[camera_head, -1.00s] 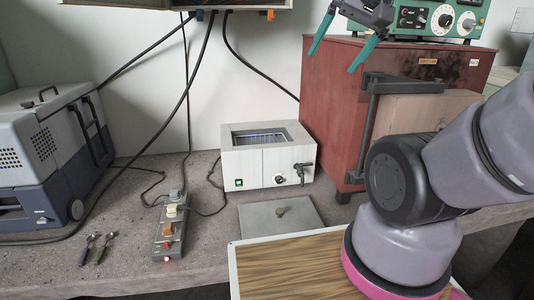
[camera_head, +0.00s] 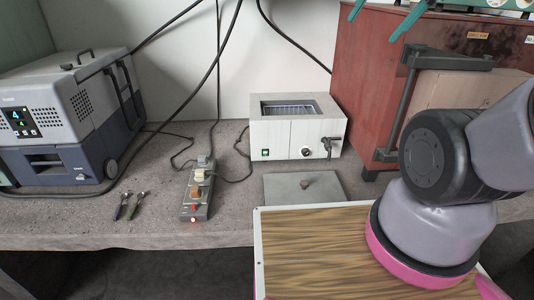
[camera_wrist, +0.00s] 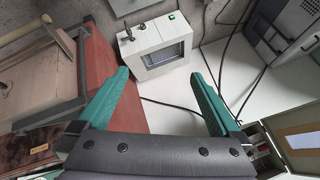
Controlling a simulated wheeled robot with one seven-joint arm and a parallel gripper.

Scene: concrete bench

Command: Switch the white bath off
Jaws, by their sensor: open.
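The white bath (camera_head: 297,133) is a pale box with an open top, standing on the bench near the wall. A green, lit-looking switch (camera_head: 265,153) sits at the left of its front, with a round dial (camera_head: 305,152) and a dark tap (camera_head: 328,146) to the right. In the wrist view the bath (camera_wrist: 146,50) is ahead of the fingers, its green switch (camera_wrist: 171,17) on the far side. My gripper (camera_wrist: 160,73) is open and empty, its teal fingers apart. In the head view my gripper (camera_head: 372,29) is at the top edge, partly cut off, above and right of the bath.
A red cabinet (camera_head: 375,75) stands right, a grey-blue machine (camera_head: 60,130) left. Cables hang behind. A wood-topped surface (camera_head: 315,250) is in front.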

